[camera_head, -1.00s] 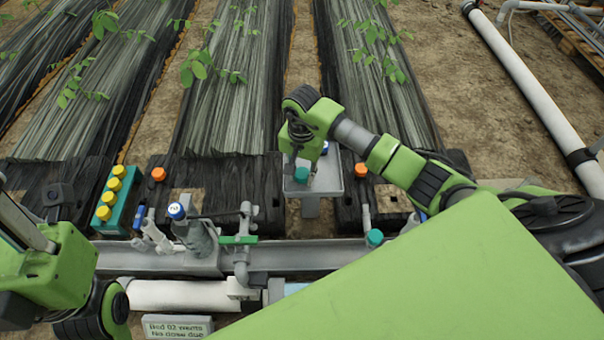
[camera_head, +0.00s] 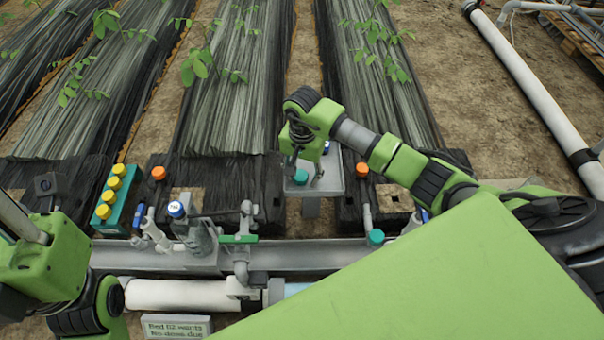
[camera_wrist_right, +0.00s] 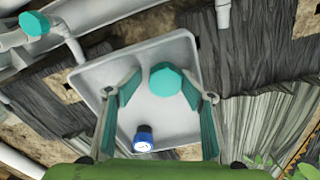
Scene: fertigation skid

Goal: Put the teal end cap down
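The teal end cap (camera_head: 301,177) sits in a shallow grey tray (camera_head: 327,185), below my right gripper (camera_head: 303,166). In the right wrist view the cap (camera_wrist_right: 166,81) is near the tray's middle, and the tray (camera_wrist_right: 165,50) surrounds it. The fingers of my right gripper (camera_wrist_right: 163,103) stand wide apart on either side of the cap, with visible gaps. Part of my left arm shows at the left edge of the head view, but its fingers do not.
Another teal cap (camera_head: 375,237) is on the pipework to the right.

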